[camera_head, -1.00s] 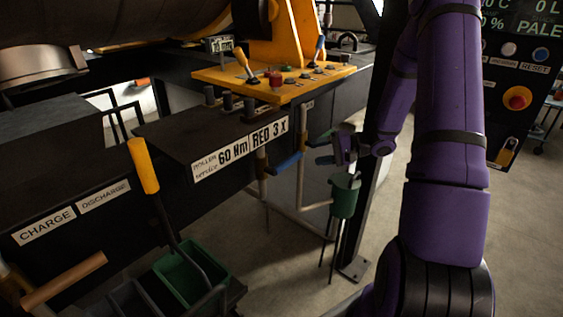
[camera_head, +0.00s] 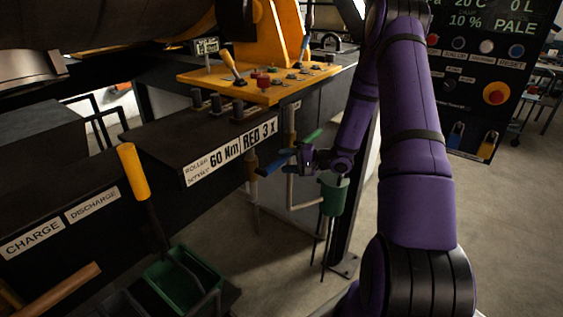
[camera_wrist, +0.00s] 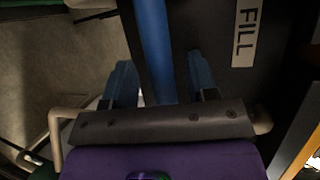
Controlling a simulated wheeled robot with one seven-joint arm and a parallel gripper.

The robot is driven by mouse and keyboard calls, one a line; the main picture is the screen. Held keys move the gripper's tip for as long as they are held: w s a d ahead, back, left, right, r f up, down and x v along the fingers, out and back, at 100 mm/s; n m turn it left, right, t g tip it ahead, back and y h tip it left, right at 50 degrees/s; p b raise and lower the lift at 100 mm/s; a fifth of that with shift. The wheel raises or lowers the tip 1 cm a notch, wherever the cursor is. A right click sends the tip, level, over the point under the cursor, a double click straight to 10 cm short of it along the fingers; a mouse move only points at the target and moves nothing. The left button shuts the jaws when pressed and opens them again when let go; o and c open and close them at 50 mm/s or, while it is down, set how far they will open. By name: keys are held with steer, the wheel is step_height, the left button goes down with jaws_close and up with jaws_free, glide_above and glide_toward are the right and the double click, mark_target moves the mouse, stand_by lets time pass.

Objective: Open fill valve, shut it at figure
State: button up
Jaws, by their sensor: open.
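A blue valve lever (camera_head: 273,165) sticks out from the pipework below the front panel. In the wrist view the blue lever (camera_wrist: 152,40) runs between my two fingers, beside a white FILL label (camera_wrist: 245,32). My gripper (camera_wrist: 160,80) is open, with one finger on each side of the lever; I cannot tell whether either finger touches it. In the head view my gripper (camera_head: 300,160) is at the right end of the lever. The display (camera_head: 495,15) at the upper right shows 20 C, 0 L, 10 % and PALE.
A green lever (camera_head: 312,136) is just above my gripper. A green funnel-like vessel (camera_head: 333,196) stands on thin legs below it, near a dark post. A yellow-handled lever (camera_head: 134,172) and a green bin (camera_head: 180,277) are at left. Open floor (camera_head: 510,220) lies at right.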

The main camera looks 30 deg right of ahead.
steer(key=shift+x, duration=0.95)
jaws_close()
steer(key=shift+f, duration=0.15)
steer(key=s+a+f+m+t, duration=0.1)
steer(key=a+f+m+t, duration=0.2)
steer(key=m, duration=0.6)
steer(key=s+a+f+m+t+y, duration=0.1)
steer(key=s+a+f+m+t, duration=0.1)
steer(key=m, duration=0.7)
steer(key=shift+a+f+t, duration=0.9)
steer(key=shift+a+f, duration=0.4)
steer(key=shift+f, duration=0.55)
